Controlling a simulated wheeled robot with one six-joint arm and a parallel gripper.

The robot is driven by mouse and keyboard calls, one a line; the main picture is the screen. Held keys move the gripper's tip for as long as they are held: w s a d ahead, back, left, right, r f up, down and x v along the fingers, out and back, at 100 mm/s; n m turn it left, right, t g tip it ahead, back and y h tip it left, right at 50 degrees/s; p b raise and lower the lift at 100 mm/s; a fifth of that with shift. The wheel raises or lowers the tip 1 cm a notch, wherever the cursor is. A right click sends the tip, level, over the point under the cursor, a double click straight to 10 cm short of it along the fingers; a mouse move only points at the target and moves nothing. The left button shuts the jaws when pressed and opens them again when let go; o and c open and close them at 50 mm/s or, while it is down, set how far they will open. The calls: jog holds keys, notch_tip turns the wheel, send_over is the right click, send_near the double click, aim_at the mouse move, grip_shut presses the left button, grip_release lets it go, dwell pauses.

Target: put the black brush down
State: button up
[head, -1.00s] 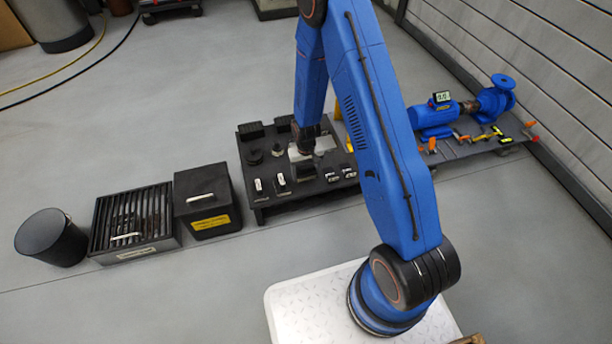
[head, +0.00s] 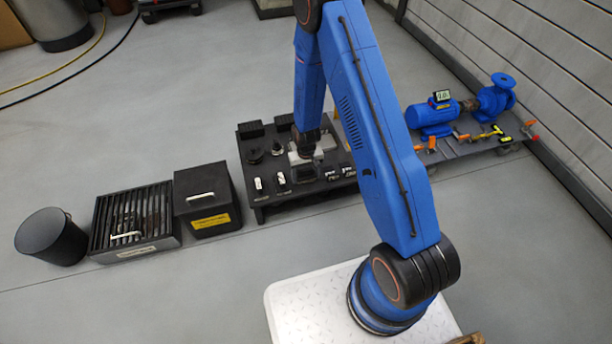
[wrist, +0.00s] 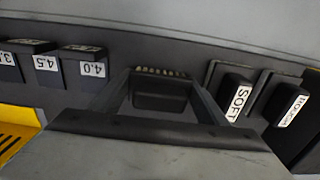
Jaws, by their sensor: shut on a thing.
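The black brush (wrist: 160,96) is a dark block with a ridged pale-edged strip, between the two jaws of my gripper (wrist: 160,108) in the wrist view. My gripper is shut on it. In the head view my gripper (head: 304,156) is low over the black rack table (head: 262,200), and a dark block at its front is probably the brush (head: 303,175). Whether the brush touches the table top cannot be told.
Blocks labelled SOFT (wrist: 238,97) and 4.0 (wrist: 86,66) stand on either side. Left of the table are a black box (head: 207,205), a slotted crate (head: 130,250) and a black bin (head: 50,238). A blue pump (head: 435,117) stands on a bench at right.

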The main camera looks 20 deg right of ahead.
jog(key=o, duration=1.4)
jog(key=shift+r, duration=0.1)
notch_tip(320, 180, up, 13)
jog(key=shift+r, duration=0.15)
notch_tip(320, 180, up, 17)
jog(key=t, duration=0.1)
send_over(306, 170)
jog(key=s+d, duration=0.2)
jog(key=s, duration=0.2)
jog(key=s+d+r+t, duration=0.1)
jog(key=s+d+r, duration=0.1)
jog(key=s+r, duration=0.7)
jog(key=s+d+r+t, duration=0.1)
jog(key=s+r, duration=0.6)
jog(key=s, duration=0.3)
jog(key=s+d+r+t, duration=0.1)
jog(key=s+d+r, duration=0.1)
jog(key=s+r, duration=0.5)
jog(key=s, duration=0.3)
jog(key=shift+s+r+t, duration=0.15)
jog(key=shift+s+t, duration=0.1)
jog(key=shift+t, duration=0.15)
